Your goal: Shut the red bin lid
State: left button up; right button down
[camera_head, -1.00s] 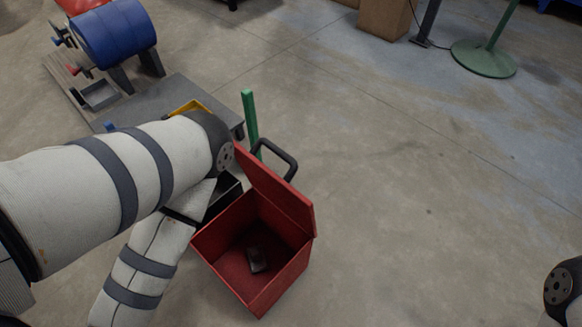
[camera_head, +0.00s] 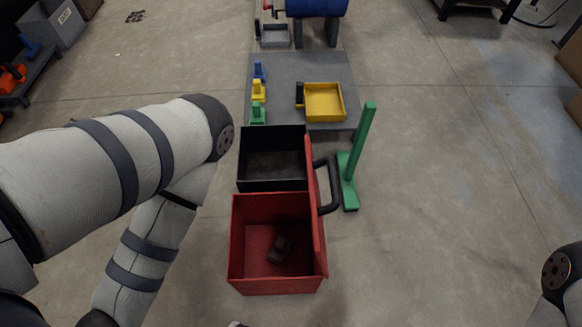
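The red bin (camera_head: 248,240) stands on the floor at lower centre, open at the top. Its red lid (camera_head: 316,225) stands upright along the bin's right side, seen nearly edge-on. A black handle (camera_head: 328,186) sticks out to the right of the lid. A small dark block (camera_head: 280,249) lies inside the bin. My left arm comes in from the left and bends down past the bottom edge, left of the bin. Only a joint of my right arm is at the lower right edge.
A black open bin (camera_head: 272,180) is right behind the red one. A grey platform (camera_head: 285,75) behind holds a yellow tray (camera_head: 325,102) and small coloured pieces. The floor at right is clear.

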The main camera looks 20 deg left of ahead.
aim_at(318, 212)
jog(key=i+l+u, duration=0.1)
jog(key=l+u, duration=0.15)
jog(key=u, duration=0.2)
jog(key=i+l+u, duration=0.1)
jog(key=l+u, duration=0.2)
jog(key=u, duration=0.2)
jog(key=k+l, duration=0.45)
jog(key=j, duration=0.15)
